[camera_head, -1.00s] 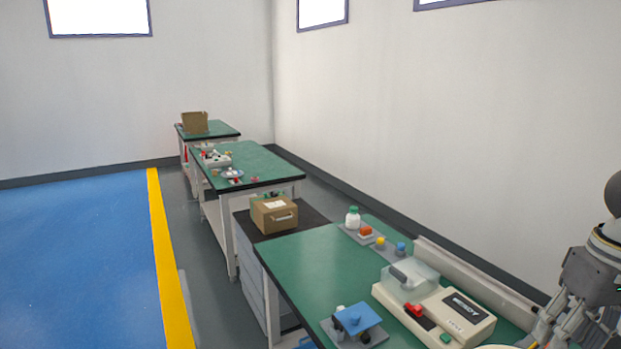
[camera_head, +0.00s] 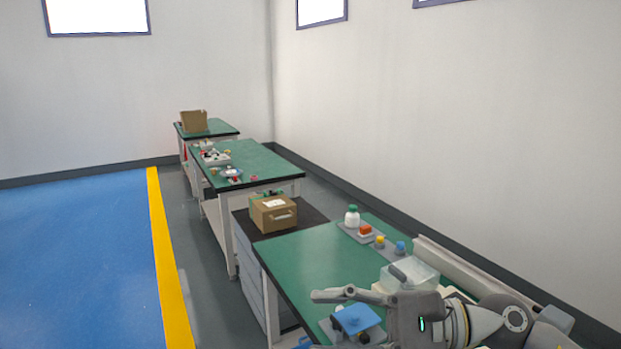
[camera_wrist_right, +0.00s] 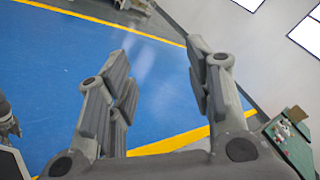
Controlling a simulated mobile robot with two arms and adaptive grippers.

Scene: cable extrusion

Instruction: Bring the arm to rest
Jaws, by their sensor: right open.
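My right arm comes in from the lower right in the head view. Its gripper (camera_head: 320,322) points left over the front of the near green-topped bench (camera_head: 300,262), beside and partly in front of a blue-topped fixture (camera_head: 357,317). In the right wrist view the two fingers of the right gripper (camera_wrist_right: 158,55) stand wide apart.
A machine with a clear cover (camera_head: 418,272) stands behind my arm, mostly hidden. A white bottle (camera_head: 352,216) and small coloured parts stand at the bench's back. A cardboard box (camera_head: 273,213) sits on a dark cabinet. The blue floor (camera_head: 80,260) at left is clear.

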